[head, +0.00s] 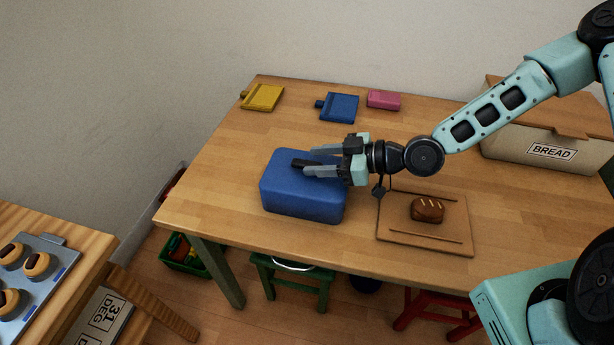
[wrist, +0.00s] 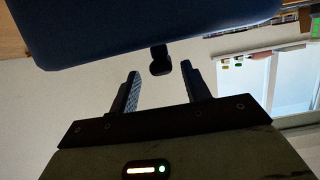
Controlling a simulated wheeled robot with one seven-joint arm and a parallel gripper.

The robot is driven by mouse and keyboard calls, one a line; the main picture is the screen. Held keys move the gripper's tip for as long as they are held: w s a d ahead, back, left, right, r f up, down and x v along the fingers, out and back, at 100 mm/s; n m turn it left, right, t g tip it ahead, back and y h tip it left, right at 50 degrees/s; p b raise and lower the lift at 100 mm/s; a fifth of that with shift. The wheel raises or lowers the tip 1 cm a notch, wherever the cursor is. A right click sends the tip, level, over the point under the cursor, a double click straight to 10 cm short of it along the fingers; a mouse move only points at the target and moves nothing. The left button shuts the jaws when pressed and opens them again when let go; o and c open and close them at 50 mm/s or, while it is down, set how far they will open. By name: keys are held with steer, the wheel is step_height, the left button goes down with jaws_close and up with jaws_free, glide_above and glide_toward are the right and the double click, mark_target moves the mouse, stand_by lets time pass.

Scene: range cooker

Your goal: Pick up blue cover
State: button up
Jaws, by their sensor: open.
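The blue cover (head: 302,200) is a rounded box shape on the wooden table, with a dark handle (head: 299,163) on top. In the wrist view, the blue cover (wrist: 150,25) fills the upper part and its handle (wrist: 160,62) sticks out from it. My gripper (head: 308,161) is open over the top of the cover, pointing left. Its fingers lie on either side of the handle in the head view. In the wrist view, the handle lines up with the gap between the fingertips (wrist: 161,70). I cannot tell whether either finger touches it.
A bread loaf (head: 427,209) sits on a wooden board (head: 397,233) right of the cover. A bread bin (head: 510,147) stands at the right. Yellow (head: 262,97), blue (head: 339,107) and pink (head: 384,99) items lie along the back. The table's left end is clear.

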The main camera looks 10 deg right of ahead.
mark_target(299, 161)
steer(key=x, duration=0.2)
steer(key=p+x, duration=0.1)
steer(key=x, duration=0.2)
steer(key=shift+s+f, duration=0.25)
jaws_close()
steer(key=shift+r, duration=0.1)
